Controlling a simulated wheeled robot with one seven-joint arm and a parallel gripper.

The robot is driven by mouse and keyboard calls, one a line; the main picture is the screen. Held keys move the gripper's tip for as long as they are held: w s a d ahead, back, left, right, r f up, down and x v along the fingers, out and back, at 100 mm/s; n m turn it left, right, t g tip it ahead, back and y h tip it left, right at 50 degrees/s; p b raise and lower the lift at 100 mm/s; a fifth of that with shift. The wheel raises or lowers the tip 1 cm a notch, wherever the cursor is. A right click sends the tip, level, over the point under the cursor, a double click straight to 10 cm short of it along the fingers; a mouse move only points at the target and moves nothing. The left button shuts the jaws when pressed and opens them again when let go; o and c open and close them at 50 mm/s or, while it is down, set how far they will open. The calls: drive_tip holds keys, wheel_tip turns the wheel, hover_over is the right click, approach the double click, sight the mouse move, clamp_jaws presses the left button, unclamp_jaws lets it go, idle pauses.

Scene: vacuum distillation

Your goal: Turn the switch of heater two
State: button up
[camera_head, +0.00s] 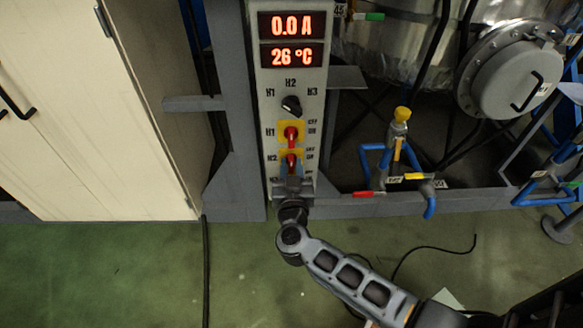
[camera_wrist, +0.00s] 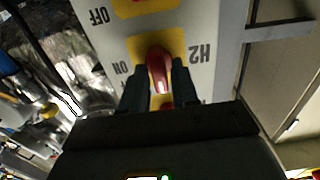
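The heater two switch (camera_head: 291,160) is a red knob on a yellow plate, marked H2, low on the grey control panel. The same red knob (camera_wrist: 158,72) shows in the middle of the wrist view, beside the H2 and ON labels. My gripper (camera_head: 292,173) is at the panel just below the knob in the head view. In the wrist view the two dark fingers of my gripper (camera_wrist: 161,90) stand apart, one on each side of the knob. I cannot tell whether they touch it. The lower part of the H2 plate is partly hidden by my gripper.
The H1 switch (camera_head: 291,134), also red on yellow, sits directly above H2. A black selector knob (camera_head: 291,105) is higher up, under displays reading 0.0 A and 26 °C. Blue valve piping (camera_head: 377,165) stands to the right, and a pale cabinet (camera_head: 90,110) to the left.

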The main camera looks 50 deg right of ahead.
clamp_jaws()
drive_tip(key=shift+r+m+p, duration=0.1)
drive_tip(key=shift+m+p, duration=0.3)
drive_tip(key=shift+s+m+p, duration=0.1)
drive_tip(key=shift+m+p, duration=0.6)
drive_tip(key=shift+m, duration=0.4)
drive_tip(key=m+p, duration=0.1)
drive_tip(key=m, duration=0.3)
drive_tip(key=shift+d+m, duration=0.1)
drive_tip(key=shift+m, duration=0.2)
drive_tip(key=m, duration=0.5)
drive_tip(key=shift+s+f, duration=0.1)
drive_tip(key=shift+f, duration=0.25)
drive_tip(key=m+b, duration=0.1)
drive_tip(key=m, duration=0.4)
drive_tip(key=shift+m, duration=0.3)
drive_tip(key=shift+o, duration=1.4)
unclamp_jaws()
